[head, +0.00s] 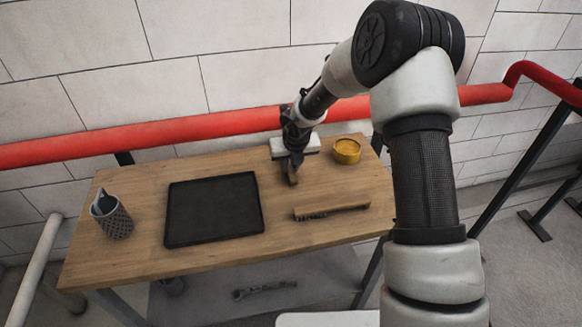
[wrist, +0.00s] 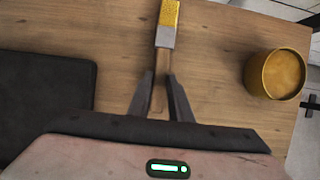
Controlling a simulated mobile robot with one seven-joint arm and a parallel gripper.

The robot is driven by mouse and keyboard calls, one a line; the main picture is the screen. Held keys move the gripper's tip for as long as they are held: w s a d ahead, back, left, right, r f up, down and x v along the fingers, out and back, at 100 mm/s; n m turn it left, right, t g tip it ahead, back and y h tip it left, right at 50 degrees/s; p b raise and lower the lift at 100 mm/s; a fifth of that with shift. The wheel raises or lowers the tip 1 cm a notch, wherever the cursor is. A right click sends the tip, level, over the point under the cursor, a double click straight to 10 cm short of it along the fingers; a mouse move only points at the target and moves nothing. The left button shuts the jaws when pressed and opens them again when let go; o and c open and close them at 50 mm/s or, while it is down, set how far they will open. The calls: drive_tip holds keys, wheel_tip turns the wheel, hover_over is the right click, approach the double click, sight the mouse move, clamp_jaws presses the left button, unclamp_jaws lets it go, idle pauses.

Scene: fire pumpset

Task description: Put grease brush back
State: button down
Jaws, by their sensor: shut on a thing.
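The grease brush (wrist: 166,36) has a wooden handle, a grey metal ferrule and yellow bristles that point away from me in the wrist view. My gripper (wrist: 160,82) is shut on its handle, and the fingers hide part of it. In the head view my gripper (head: 291,172) is low over the back right of the wooden table (head: 140,258). There the brush is mostly hidden, and I cannot tell whether it touches the tabletop. A yellow tin (head: 346,150) stands to the right of my gripper; it also shows in the wrist view (wrist: 275,75). A grey perforated cup (head: 112,217) stands at the table's left end.
A black mat (head: 213,210) lies between the cup and my gripper. A wooden-backed brush with dark bristles (head: 331,209) lies at the front right. A red pipe (head: 220,122) runs along the wall behind the table. A wrench (head: 264,290) lies below the table.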

drive_tip(key=c, duration=1.6)
unclamp_jaws()
drive_tip(key=shift+f, duration=0.1)
